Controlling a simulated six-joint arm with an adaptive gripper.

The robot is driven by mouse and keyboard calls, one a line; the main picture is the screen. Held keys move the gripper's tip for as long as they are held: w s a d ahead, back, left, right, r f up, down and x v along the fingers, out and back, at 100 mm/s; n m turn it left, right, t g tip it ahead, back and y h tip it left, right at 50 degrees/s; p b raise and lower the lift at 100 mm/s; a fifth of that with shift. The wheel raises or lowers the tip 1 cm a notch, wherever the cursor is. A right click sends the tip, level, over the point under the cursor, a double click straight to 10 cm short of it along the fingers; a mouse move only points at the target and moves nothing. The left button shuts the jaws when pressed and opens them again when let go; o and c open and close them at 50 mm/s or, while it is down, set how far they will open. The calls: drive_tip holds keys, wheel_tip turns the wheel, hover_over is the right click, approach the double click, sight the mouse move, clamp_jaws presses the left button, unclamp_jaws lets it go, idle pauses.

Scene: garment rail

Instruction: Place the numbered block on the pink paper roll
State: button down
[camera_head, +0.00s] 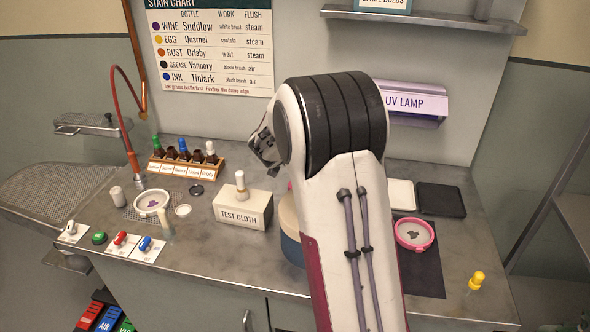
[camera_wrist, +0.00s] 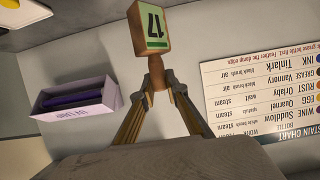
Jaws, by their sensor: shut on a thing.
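The numbered block (camera_wrist: 150,30) is wooden with a green face marked 17 and a narrow neck below. My gripper (camera_wrist: 157,82) is shut on that neck in the wrist view and holds the block raised in front of the wall. In the head view, my gripper (camera_head: 265,150) shows only in part beside my arm, above the counter, and I cannot make out the block there. No pink paper roll is clearly visible in either view. A small pink bit shows at the arm's left edge, but I cannot tell what it is.
A tan and blue round container (camera_head: 290,230) stands partly behind my arm. A test cloth box (camera_head: 242,211), a bottle rack (camera_head: 186,168) and a white-rimmed ring (camera_head: 152,201) are to its left. A pink hoop (camera_head: 429,238) lies on a dark mat at right. The UV lamp (camera_head: 415,103) is on the wall.

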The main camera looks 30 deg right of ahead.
drive_tip(key=shift+f, duration=2.75)
drive_tip(key=shift+f, duration=1.9)
drive_tip(key=shift+f, duration=0.15)
drive_tip(key=c, duration=2)
unclamp_jaws()
drive_tip(key=shift+a+r, duration=0.1)
drive_tip(key=shift+r, duration=0.15)
drive_tip(key=shift+v, duration=5.9)
